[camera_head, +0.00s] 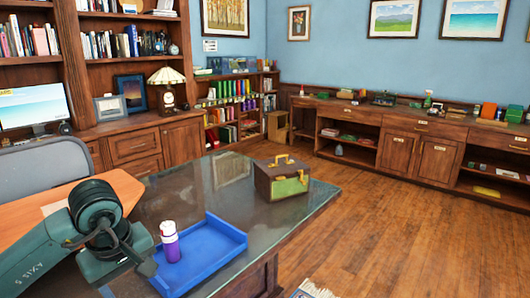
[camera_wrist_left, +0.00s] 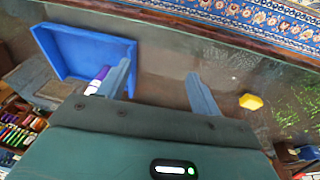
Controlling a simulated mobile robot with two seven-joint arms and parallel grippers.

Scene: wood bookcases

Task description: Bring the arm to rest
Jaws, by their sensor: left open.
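My left arm comes in from the left in the head view, and its gripper (camera_head: 146,267) is low over the glass-topped desk, beside the tray's left edge. In the wrist view the left gripper (camera_wrist_left: 163,82) has its two fingers apart with nothing between them. A white and purple bottle (camera_head: 170,243) stands upright in the blue tray (camera_head: 222,239). The bottle (camera_wrist_left: 98,76) also shows in the wrist view, partly hidden behind one finger, with the blue tray (camera_wrist_left: 75,50) around it. My right gripper is not in view.
A brown and green box with a yellow handle (camera_head: 282,180) stands on the glass desk (camera_head: 200,195) near its far corner. A yellow hexagonal piece (camera_wrist_left: 251,101) lies in the wrist view. A grey chair (camera_head: 45,165) is at the left. Bookcases line the walls; the wood floor is open at right.

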